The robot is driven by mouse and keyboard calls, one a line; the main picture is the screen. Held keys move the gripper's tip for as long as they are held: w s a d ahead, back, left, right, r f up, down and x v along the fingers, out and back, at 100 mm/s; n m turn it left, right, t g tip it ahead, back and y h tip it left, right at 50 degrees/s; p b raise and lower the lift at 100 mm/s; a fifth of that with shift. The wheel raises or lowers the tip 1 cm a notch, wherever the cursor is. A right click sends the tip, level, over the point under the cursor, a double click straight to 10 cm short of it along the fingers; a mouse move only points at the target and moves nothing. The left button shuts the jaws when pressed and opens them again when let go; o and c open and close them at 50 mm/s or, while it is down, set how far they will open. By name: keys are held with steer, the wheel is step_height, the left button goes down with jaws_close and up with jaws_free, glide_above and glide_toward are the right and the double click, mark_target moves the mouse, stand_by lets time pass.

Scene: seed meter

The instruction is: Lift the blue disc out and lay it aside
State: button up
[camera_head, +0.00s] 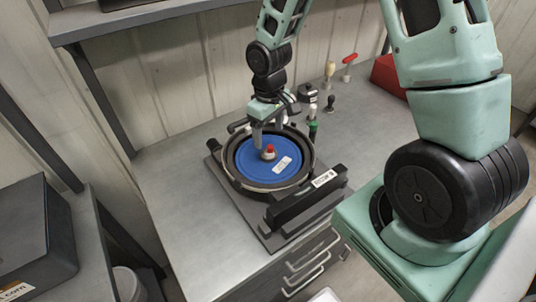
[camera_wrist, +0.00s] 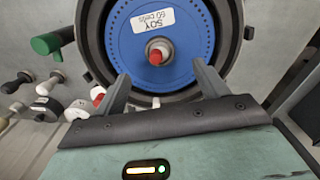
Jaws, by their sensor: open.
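The blue disc (camera_head: 255,162) lies flat inside a round black-rimmed housing (camera_head: 229,171) on a dark base on the grey bench. In the wrist view the disc (camera_wrist: 190,45) has small holes near its edge, a white label reading "SOY 60 cells" (camera_wrist: 152,17) and a red-tipped hub (camera_wrist: 158,53) at its centre. My gripper (camera_wrist: 162,88) is open and empty; its two fingers reach over the near part of the disc and rim, short of the hub. In the head view my gripper (camera_head: 266,138) hangs over the disc; whether it touches cannot be told.
Several knobs and handled tools stand behind the housing, among them a green handle (camera_head: 313,129) and a red-handled tool (camera_head: 349,61). A black block with a label (camera_head: 305,197) sits at the housing's front right. The bench (camera_head: 176,207) is clear at left.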

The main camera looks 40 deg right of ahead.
mark_target(268, 147)
steer(key=shift+w+f+p, duration=0.1)
steer(key=shift+f+p, duration=1.25)
steer(key=shift+f, duration=2.45)
steer(key=c, duration=1)
